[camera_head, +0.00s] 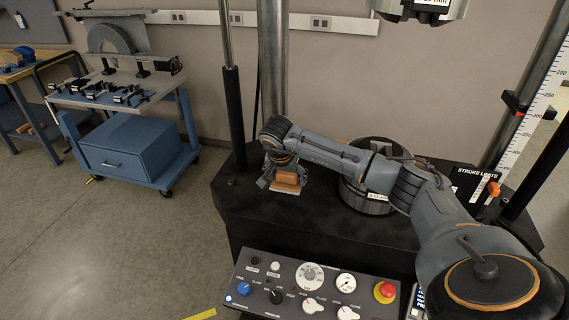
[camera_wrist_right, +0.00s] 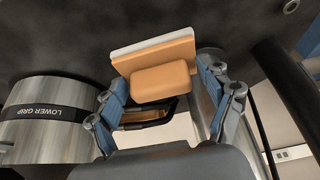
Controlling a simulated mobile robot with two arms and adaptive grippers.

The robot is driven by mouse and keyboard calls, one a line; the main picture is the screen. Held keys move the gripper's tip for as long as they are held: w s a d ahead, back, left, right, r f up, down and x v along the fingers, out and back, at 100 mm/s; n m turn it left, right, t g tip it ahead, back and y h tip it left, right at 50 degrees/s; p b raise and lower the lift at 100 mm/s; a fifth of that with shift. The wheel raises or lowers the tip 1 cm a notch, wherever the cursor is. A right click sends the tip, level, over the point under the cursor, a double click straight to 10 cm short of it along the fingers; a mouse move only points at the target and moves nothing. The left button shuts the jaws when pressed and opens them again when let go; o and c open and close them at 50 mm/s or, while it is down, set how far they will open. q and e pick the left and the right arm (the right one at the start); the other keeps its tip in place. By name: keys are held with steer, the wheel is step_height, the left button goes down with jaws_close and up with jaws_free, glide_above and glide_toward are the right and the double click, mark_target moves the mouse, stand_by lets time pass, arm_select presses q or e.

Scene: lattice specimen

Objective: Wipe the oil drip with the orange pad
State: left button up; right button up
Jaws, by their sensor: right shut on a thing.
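The orange pad (camera_head: 287,179) has a block-shaped grip on a flat orange plate with a pale underside. It also shows in the wrist view (camera_wrist_right: 163,80), between the blue-grey fingers. My right gripper (camera_head: 283,178) is shut on the pad's block and holds it low over the left part of the black machine base, pale side down. I cannot tell whether the pad touches the base. No oil drip can be made out; any mark under the pad or behind the arm is hidden. My left gripper is not in view.
The round metal lower grip (camera_head: 366,205) stands right of the pad, with my right forearm across it; it also shows in the wrist view (camera_wrist_right: 45,118). A dark column (camera_head: 235,120) rises at left. The control panel (camera_head: 312,287) is in front. A blue cart (camera_head: 135,150) stands left.

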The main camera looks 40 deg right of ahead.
steer(key=shift+w+d+r+p, duration=0.1)
steer(key=shift+r+p, duration=0.25)
steer(key=shift+r, duration=0.25)
steer(key=shift+w+d+r+p, duration=0.1)
steer(key=shift+r+p, duration=0.25)
steer(key=shift+r, duration=0.2)
steer(key=shift+s+a+r, duration=0.1)
steer(key=shift+r, duration=0.3)
